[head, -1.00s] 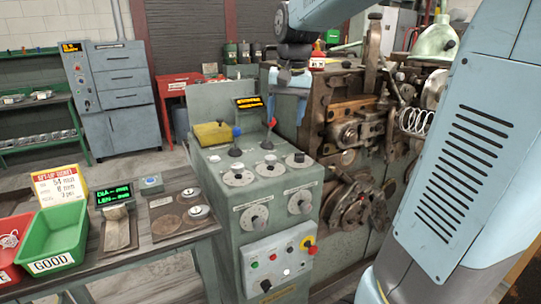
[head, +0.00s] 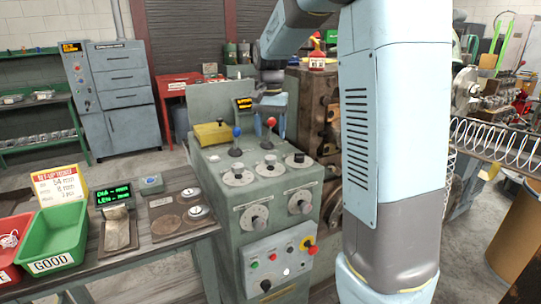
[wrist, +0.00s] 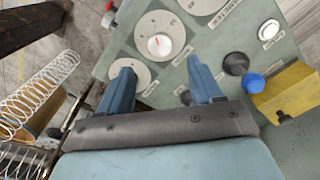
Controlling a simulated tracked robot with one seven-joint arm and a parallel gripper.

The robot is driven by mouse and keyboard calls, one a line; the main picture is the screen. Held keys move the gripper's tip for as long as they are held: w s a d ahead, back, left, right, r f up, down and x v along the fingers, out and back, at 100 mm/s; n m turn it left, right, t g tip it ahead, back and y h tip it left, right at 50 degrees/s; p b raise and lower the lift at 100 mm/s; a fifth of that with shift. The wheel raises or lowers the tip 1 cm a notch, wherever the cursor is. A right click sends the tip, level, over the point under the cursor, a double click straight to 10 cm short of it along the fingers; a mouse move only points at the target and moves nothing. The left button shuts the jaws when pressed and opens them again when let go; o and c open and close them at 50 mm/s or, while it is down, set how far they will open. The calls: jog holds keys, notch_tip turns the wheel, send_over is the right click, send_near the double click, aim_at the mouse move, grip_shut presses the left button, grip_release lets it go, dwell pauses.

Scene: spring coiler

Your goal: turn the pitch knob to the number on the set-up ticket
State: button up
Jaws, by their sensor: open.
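My gripper (wrist: 160,68) is open and empty. In the wrist view a knob with a red mark (wrist: 159,44) shows beyond the gap between its fingers, apart from them.
Two levers with a blue (head: 236,132) and a red (head: 271,122) ball rise at the back of the console top. A yellow box (head: 212,133) sits behind them. A green bin (head: 50,240) is on the left bench. A long spring (head: 500,140) shows at right.

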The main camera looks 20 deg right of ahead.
aim_at(271, 157)
notch_tip(271, 157, down, 9)
jog(key=shift+r, duration=0.2)
jog(key=shift+c, duration=0.5)
jog(key=c, duration=1)
jog(key=shift+o, duration=0.2)
jog(key=shift+n, duration=0.4)
jog(key=n, duration=0.5)
jog(key=shift+n, duration=0.3)
jog(key=n, duration=0.5)
jog(key=shift+n, duration=0.3)
